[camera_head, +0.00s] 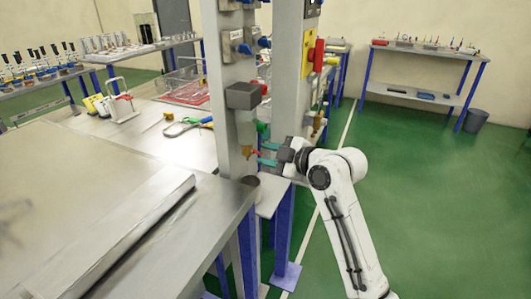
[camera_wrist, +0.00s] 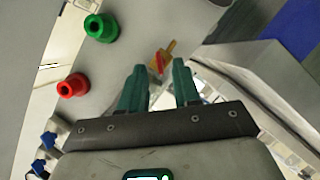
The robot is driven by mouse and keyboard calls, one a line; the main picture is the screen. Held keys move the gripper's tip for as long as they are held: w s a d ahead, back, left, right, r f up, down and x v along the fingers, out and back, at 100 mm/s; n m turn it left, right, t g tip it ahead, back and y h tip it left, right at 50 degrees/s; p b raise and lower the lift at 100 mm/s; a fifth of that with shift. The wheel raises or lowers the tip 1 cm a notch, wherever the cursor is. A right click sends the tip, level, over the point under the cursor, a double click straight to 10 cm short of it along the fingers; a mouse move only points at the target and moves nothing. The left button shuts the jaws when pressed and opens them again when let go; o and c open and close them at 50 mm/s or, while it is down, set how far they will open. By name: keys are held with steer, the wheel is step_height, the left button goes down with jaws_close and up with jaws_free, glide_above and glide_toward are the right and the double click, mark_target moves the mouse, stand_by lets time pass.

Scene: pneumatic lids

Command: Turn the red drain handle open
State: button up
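The red drain handle (camera_head: 255,153) is a small red lever on a brass drain fitting (camera_head: 247,152) at the bottom of the unit on the grey post. In the wrist view the red handle (camera_wrist: 160,62) shows just beyond and between the fingertips, in front of the brass fitting (camera_wrist: 171,48). My gripper (camera_head: 261,154) has teal fingers and reaches in from the right, its tips close to the handle. In the wrist view my gripper (camera_wrist: 158,70) is open, with a clear gap between the fingers. Whether a finger touches the handle cannot be told.
A grey cup (camera_head: 250,181) stands below the drain. A green knob (camera_wrist: 101,27) and a red knob (camera_wrist: 72,86) stick out nearby. Grey posts (camera_head: 225,80) flank the unit. A metal bench (camera_head: 90,215) fills the left; green floor (camera_head: 430,190) is free at right.

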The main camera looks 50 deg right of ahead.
steer(key=shift+w+f, duration=0.2)
steer(key=shift+w, duration=0.45)
steer(key=shift+c, duration=0.5)
jaws_close()
